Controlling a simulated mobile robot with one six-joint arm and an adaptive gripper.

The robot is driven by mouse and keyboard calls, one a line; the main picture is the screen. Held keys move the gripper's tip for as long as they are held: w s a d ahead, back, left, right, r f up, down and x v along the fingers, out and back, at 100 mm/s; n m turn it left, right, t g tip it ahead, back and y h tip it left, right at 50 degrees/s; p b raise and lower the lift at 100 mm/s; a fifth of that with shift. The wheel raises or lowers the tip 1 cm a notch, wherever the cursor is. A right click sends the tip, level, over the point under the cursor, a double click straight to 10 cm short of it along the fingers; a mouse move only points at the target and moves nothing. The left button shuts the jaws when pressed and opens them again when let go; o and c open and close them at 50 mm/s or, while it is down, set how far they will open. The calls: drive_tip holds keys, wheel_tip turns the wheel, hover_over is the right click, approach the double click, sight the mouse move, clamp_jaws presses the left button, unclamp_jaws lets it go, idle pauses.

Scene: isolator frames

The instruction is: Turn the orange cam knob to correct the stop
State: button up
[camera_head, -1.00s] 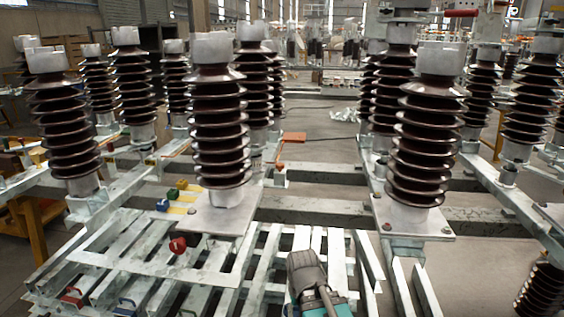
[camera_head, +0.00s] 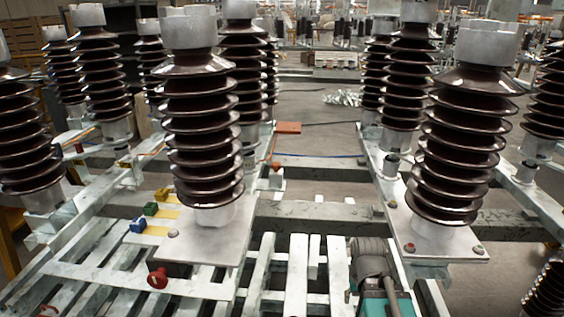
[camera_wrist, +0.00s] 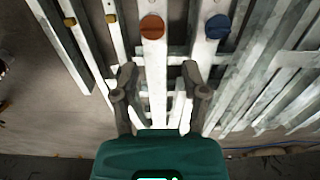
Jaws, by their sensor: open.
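The orange knob (camera_wrist: 152,27) is a round, slotted disc on a pale metal bar at the top of the wrist view. My gripper (camera_wrist: 159,78) is open and empty, its two dark fingers spread below the knob in the picture and apart from it. A blue round knob (camera_wrist: 218,27) sits on the neighbouring bar to the right. In the head view my teal and grey arm end shows at the lower right of centre, but the fingertips cannot be made out. I cannot pick out the orange knob with certainty there.
Pale slatted metal frames (camera_head: 190,285) fill the near area, with gaps between bars. Tall brown ribbed insulators (camera_head: 203,130) stand left and right (camera_head: 465,145). A red knob (camera_head: 157,278) sits on the left frame. An orange box (camera_head: 288,127) lies behind. Yellow knobs (camera_wrist: 111,18) are upper left.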

drive_tip(key=shift+o, duration=1.2)
drive_tip(key=shift+w+a, duration=0.1)
drive_tip(key=w+a+r+m+t+y, duration=0.35)
drive_tip(key=w+a+m, duration=0.3)
drive_tip(key=w, duration=0.25)
drive_tip(key=w+a+r+m+t+y, duration=0.3)
drive_tip(key=w+a+r+m+y, duration=0.15)
drive_tip(key=w+a, duration=0.4)
drive_tip(key=w+a+r+m+t+y, duration=0.3)
drive_tip(key=w+r+m+t, duration=0.4)
drive_tip(key=w+r+m, duration=0.3)
drive_tip(key=shift+w+r+m, duration=0.35)
drive_tip(key=shift+w+m, duration=1.65)
drive_tip(key=shift+m, duration=1.6)
drive_tip(key=shift+w+t, duration=0.1)
drive_tip(key=shift+t, duration=0.15)
